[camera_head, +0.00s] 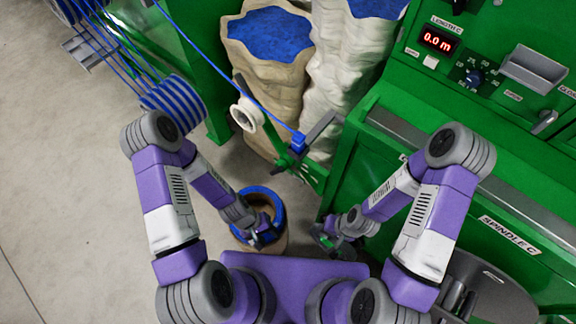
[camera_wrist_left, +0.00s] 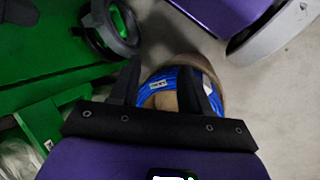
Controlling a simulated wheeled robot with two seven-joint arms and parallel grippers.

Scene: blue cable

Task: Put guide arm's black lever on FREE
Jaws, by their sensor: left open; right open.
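The green guide arm (camera_head: 270,120) stands out from the green machine in the head view, with a white ring (camera_head: 244,115) at its upper left end. A dark bar (camera_head: 320,128), possibly the black lever, slants up beside a blue block (camera_head: 298,143) on the arm. No FREE mark can be read. My left gripper (camera_head: 263,236) is open over a blue cable coil (camera_head: 276,198), below the guide arm and apart from it. In the left wrist view its fingers (camera_wrist_left: 164,88) stand apart in front of the coil (camera_wrist_left: 160,78). My right gripper (camera_head: 328,238) is open near the machine's lower left side.
Blue cable runs from a wound spool (camera_head: 176,103) through the guide arm. Two pale sacks (camera_head: 270,75) with blue contents stand behind it. A green control panel (camera_head: 470,65) reads 0.0 m. Bare floor (camera_head: 60,200) lies at the left.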

